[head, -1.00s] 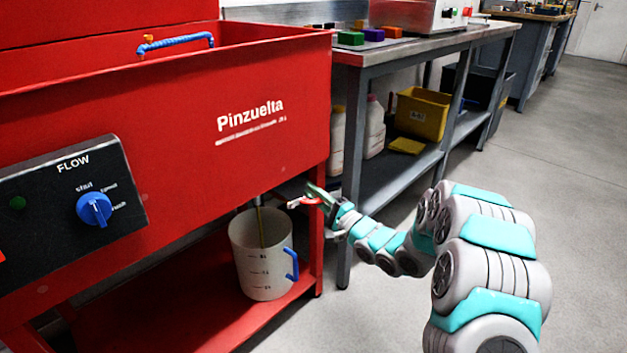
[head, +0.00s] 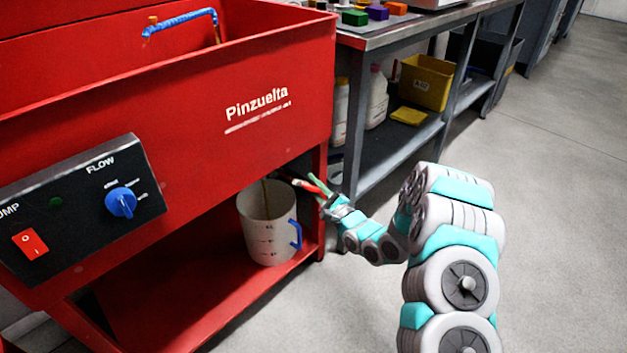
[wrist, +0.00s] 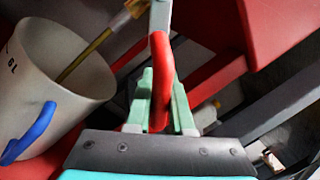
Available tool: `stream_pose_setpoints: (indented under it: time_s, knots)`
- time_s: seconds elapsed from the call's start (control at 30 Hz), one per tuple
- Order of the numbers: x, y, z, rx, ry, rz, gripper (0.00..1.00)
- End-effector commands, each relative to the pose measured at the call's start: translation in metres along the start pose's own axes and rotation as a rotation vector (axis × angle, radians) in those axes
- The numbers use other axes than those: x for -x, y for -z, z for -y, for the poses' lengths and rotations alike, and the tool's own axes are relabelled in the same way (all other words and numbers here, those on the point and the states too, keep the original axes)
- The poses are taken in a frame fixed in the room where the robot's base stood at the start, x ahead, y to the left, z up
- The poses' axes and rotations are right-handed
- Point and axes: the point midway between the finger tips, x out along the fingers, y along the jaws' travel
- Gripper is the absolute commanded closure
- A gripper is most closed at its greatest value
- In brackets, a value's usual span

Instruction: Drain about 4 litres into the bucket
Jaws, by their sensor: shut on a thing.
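The white bucket (head: 268,232) with a blue handle (head: 297,236) stands upright on the red shelf under the tank. It also shows in the wrist view (wrist: 35,95), with a 6 L mark. A thin yellow-brown stream (wrist: 88,55) runs from a brass outlet (wrist: 133,8) into the bucket. The liquid level is not visible. My gripper (head: 317,186) is beside the bucket, to its right and above its rim. Its green fingers, also in the wrist view (wrist: 158,95), are shut on a red lever (wrist: 160,75).
The red tank (head: 230,120) carries a FLOW panel with a blue knob (head: 121,202) and a red switch (head: 30,243). A bench (head: 385,35) with white jugs and a yellow bin (head: 427,82) stands behind. The floor at right is clear.

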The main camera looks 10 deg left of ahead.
Motion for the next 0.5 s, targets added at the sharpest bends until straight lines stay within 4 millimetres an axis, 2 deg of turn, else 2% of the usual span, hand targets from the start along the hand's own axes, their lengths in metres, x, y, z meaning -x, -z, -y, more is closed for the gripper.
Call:
stream_pose_setpoints:
  time_s: [0.43, 0.47, 0.5]
  knots:
    - [0.0002, 0.0001, -0.0018, -0.009, -0.002, -0.002, 1.00]
    - [0.0002, 0.0001, -0.0018, -0.009, -0.002, -0.002, 0.76]
    - [0.0002, 0.0001, -0.0018, -0.009, -0.002, -0.002, 0.72]
